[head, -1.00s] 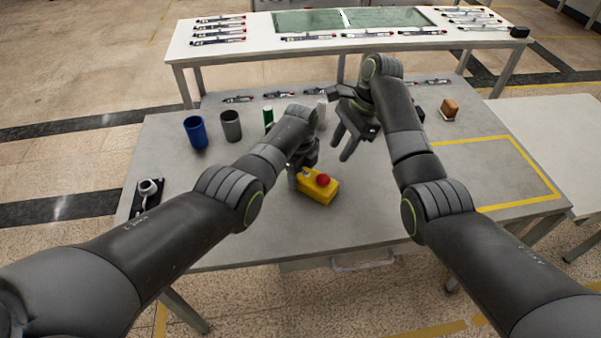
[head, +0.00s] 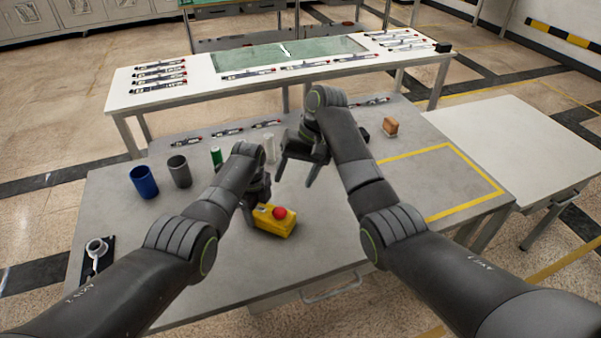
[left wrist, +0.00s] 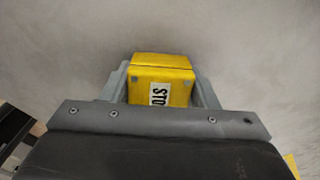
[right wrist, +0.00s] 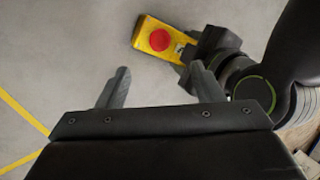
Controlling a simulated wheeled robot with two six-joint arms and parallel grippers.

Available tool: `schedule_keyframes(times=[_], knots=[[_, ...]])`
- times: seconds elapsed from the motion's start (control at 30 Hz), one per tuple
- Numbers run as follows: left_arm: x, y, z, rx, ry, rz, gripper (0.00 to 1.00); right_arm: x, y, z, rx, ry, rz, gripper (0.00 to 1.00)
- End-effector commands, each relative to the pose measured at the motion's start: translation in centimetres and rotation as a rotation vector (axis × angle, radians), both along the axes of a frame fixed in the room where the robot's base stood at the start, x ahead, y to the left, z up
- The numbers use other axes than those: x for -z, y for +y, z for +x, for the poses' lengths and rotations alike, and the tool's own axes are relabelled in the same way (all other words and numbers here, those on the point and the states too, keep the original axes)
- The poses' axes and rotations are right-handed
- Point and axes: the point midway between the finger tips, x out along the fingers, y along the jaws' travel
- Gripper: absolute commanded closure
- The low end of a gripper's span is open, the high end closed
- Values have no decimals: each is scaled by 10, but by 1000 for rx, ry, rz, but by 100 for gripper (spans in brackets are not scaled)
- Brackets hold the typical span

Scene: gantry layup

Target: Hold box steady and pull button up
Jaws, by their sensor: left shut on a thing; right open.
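A yellow box (head: 270,224) with a red button (head: 279,212) on top sits on the grey table. My left gripper (head: 254,208) is shut on the box's left end. In the left wrist view the box (left wrist: 160,72) lies between both fingers, with a partly hidden label on it; the button is out of sight there. My right gripper (head: 296,174) is open and empty, above the table and behind the box. In the right wrist view the red button (right wrist: 159,40) and the box (right wrist: 150,34) lie beyond the open fingers (right wrist: 160,88), apart from them.
A blue cup (head: 144,182), a grey cup (head: 180,171) and a green cylinder (head: 217,157) stand at the left back. A brown block (head: 390,126) sits at the right back, near a yellow-taped area (head: 447,146). The table right of the box is clear.

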Motion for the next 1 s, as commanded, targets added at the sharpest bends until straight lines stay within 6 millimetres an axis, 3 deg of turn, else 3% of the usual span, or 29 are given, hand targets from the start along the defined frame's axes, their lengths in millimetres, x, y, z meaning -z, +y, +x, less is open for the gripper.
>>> schedule_keyframes(times=[0.7, 1.0], knots=[[0, 0, 0, 0, 0, 0, 74, -7, -8, -5, -1076, -453, 112, 40], [0, 0, 0, 0, 0, 0, 74, -9, -10, -7, -1426, -601, 136, 40]])
